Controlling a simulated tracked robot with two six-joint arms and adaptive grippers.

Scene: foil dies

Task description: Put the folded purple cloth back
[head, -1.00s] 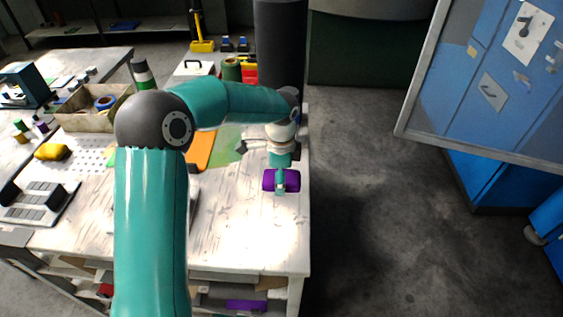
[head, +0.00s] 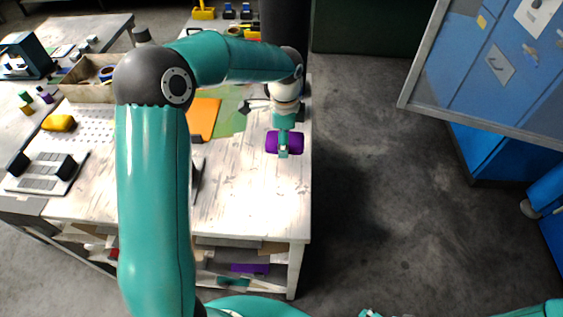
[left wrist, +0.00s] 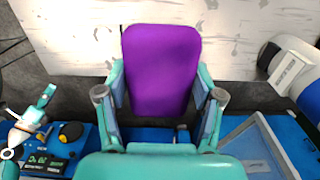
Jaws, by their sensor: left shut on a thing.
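The folded purple cloth (head: 271,142) is in my left gripper (head: 284,153), over the right side of the white worktable. In the left wrist view the purple cloth (left wrist: 161,68) fills the space between the two fingers of my left gripper (left wrist: 160,95), with the pale tabletop behind it. How high it hangs above the top is hard to tell. Another flat purple thing (head: 250,268) lies on the shelf under the table. My right gripper (left wrist: 46,95) seems to show small at the left of the left wrist view; its jaws are unclear.
The worktable (head: 245,205) has bare top in front of the cloth. An orange sheet (head: 203,117) and a green sheet (head: 232,118) lie behind. A yellow thing (head: 58,122) and a wooden bin (head: 85,78) are left. Dark floor and a blue cabinet (head: 500,130) are right.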

